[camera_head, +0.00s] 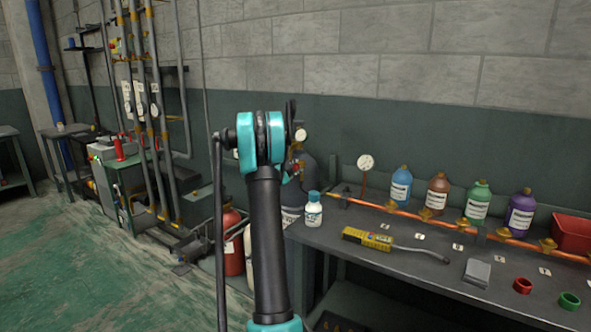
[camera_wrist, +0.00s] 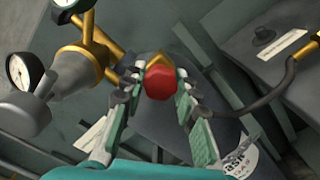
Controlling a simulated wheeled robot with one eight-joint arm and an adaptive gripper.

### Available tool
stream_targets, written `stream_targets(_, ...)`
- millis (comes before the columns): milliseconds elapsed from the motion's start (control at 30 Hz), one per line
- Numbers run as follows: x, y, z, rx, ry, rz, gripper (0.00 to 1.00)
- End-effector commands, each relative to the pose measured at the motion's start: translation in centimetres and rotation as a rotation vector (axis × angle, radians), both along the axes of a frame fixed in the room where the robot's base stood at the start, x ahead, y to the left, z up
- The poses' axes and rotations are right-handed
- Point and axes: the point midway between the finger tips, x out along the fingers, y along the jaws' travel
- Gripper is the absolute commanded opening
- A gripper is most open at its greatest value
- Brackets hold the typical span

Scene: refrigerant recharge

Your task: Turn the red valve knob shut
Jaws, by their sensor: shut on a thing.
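The red valve knob (camera_wrist: 160,82) shows in the middle of the wrist view, on top of a dark grey cylinder (camera_wrist: 152,128) with brass fittings behind it. My gripper (camera_wrist: 160,78) has one finger on each side of the knob and is shut on it. A small bit of red (camera_head: 296,166) shows beside the arm there, and the fingers are mostly hidden behind the arm.
Pressure gauges (camera_wrist: 18,72) and a brass manifold (camera_wrist: 82,62) stand close at the left of the wrist view. A black hose (camera_wrist: 270,95) curves at the right. The workbench (camera_head: 420,275) at right holds bottles, a yellow detector (camera_head: 368,239) and a copper pipe.

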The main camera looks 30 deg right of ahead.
Motion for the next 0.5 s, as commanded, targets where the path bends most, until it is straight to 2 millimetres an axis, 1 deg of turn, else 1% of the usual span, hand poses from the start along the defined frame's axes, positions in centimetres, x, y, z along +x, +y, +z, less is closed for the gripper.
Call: stream_targets(500, -0.07, 0.03, -0.01, 0.189, -0.452, -0.002, 0.01)
